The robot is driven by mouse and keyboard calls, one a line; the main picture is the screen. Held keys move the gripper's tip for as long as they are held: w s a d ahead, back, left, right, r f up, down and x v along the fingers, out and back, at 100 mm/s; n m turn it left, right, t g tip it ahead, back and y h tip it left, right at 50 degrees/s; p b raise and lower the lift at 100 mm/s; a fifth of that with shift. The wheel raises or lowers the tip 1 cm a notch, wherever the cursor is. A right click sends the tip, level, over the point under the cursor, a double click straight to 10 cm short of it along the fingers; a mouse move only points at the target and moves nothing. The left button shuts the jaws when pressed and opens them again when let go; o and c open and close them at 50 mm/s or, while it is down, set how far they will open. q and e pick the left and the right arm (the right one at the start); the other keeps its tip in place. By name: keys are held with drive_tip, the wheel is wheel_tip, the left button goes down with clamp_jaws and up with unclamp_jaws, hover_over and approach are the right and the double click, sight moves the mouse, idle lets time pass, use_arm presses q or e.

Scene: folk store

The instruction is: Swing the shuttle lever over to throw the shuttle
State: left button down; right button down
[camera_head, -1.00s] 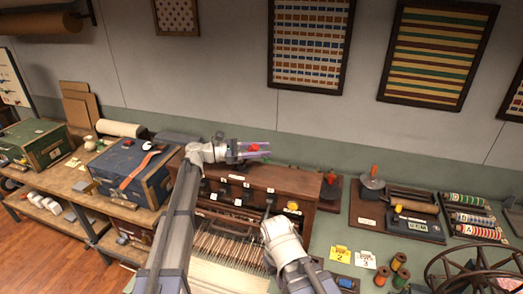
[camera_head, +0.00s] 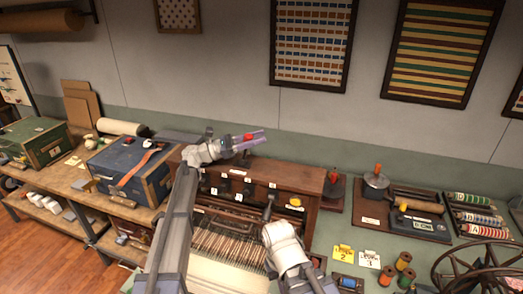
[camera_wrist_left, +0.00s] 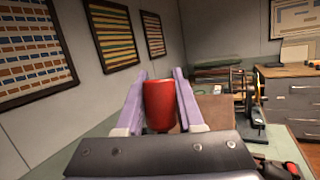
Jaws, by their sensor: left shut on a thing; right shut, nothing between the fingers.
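The wooden loom (camera_head: 303,174) stands mid-bench with its threads (camera_head: 228,240) at the front. My left gripper (camera_head: 248,138) is above the loom's top, fingers pointing right, shut on a red grip (camera_head: 249,136), apparently that of the shuttle lever. In the left wrist view the red grip (camera_wrist_left: 159,104) is a tapered cylinder between the pale purple fingers. The rest of the lever is hidden, so I cannot see its joint to the loom. My right gripper (camera_head: 268,210) is low at the loom's front, empty and shut, its fingers mostly hidden by my wrist.
A blue trunk (camera_head: 108,163) stands left of the loom. The wall with framed textiles (camera_head: 312,45) rises behind.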

drive_tip(key=shift+f+b, duration=0.3)
drive_tip(key=shift+f, duration=0.4)
use_arm(q)
drive_tip(key=shift+w+a+r+n+h, duration=0.1)
drive_tip(key=shift+a+r+n+h, duration=0.15)
drive_tip(key=shift+a+h, duration=0.25)
drive_tip(key=c, duration=0.5)
unclamp_jaws()
drive_tip(key=shift+f, duration=0.1)
drive_tip(key=b+v, duration=0.2)
drive_tip(key=v, duration=0.4)
drive_tip(key=shift+a+f, duration=0.15)
drive_tip(key=shift+a, duration=0.05)
use_arm(e)
wheel_tip(320, 180, down, 2)
drive_tip(key=shift+f, duration=0.15)
use_arm(q)
drive_tip(key=shift+a+f+b, duration=0.15)
drive_tip(key=shift+a+b, duration=0.15)
drive_tip(key=shift+a, duration=0.3)
use_arm(e)
drive_tip(key=shift+f, duration=0.15)
use_arm(q)
drive_tip(key=shift+c, duration=0.5)
